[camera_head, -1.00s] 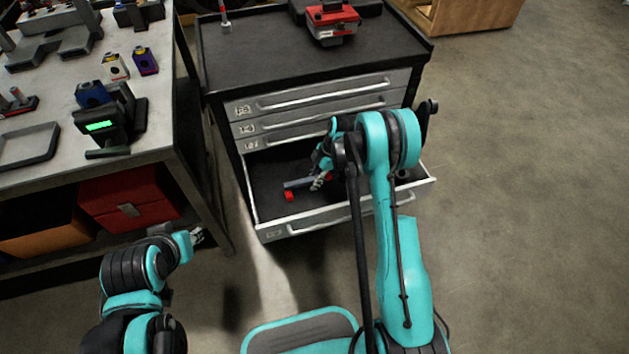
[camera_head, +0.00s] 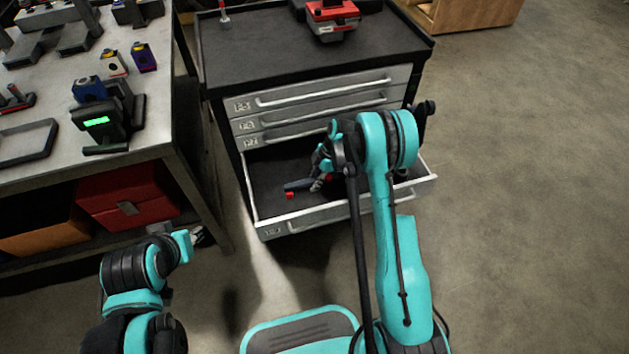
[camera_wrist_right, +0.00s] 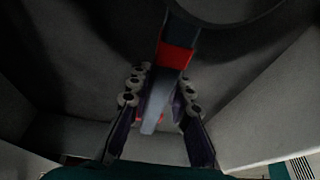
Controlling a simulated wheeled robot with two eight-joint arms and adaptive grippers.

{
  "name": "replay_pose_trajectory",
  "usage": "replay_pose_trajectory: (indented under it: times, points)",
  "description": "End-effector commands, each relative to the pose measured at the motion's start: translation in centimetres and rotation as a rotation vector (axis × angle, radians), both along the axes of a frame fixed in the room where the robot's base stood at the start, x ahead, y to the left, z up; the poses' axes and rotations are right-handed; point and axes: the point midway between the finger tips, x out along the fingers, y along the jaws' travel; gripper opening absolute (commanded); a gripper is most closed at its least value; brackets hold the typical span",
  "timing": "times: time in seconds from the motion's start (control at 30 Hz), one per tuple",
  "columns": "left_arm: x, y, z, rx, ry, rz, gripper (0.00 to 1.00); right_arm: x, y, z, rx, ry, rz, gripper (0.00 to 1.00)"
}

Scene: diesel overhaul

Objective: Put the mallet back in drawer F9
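A mallet-like tool lies low in the open drawer (camera_head: 262,190), with a dark grey bar (camera_head: 298,185) and a red end (camera_head: 290,195). My right gripper (camera_head: 320,178) is down inside the drawer at this tool. In the right wrist view the tool's grey shaft (camera_wrist_right: 153,108) and red band (camera_wrist_right: 176,58) run between the fingers of the right gripper (camera_wrist_right: 162,92). Gaps show beside the shaft, so the fingers look open around it. The drawer's front label is too small to read. My left gripper (camera_head: 197,237) is at lower left, away from the drawer; its fingers are unclear.
Closed drawers (camera_head: 325,95) sit above the open one in the dark cabinet (camera_head: 260,55). A red device (camera_head: 332,18) stands on top. A workbench (camera_head: 150,65) with several parts is at left, with a red bin (camera_head: 125,200) underneath. The floor at right is clear.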

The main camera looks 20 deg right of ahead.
Motion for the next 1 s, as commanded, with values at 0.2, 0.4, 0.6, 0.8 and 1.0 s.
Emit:
replay_pose_trajectory:
  times: [0.2, 0.4, 0.6, 0.8, 1.0]
  points:
    - [0.0, 0.0, 0.1, 0.000, 0.000, 0.000, 0.33, 0.0, 0.0, 0.1, 0.000, 0.000, 0.000, 0.42]
    - [0.0, 0.0, 0.1, 0.000, 0.000, 0.000, 0.33, 0.0, -0.1, 0.3, 0.000, 0.000, 0.000, 0.42]
    - [0.0, 0.0, 0.1, 0.000, 0.000, 0.000, 0.33, 0.0, -1.1, 3.1, 0.000, 0.000, -0.001, 0.42]
    - [0.0, 0.0, 0.1, 0.000, 0.000, 0.000, 0.33, 0.1, -2.6, 7.2, 0.000, 0.000, -0.001, 0.42]
    - [0.0, 0.0, 0.1, 0.000, 0.000, 0.000, 0.33, 0.2, -3.7, 10.3, 0.000, 0.001, -0.002, 0.42]
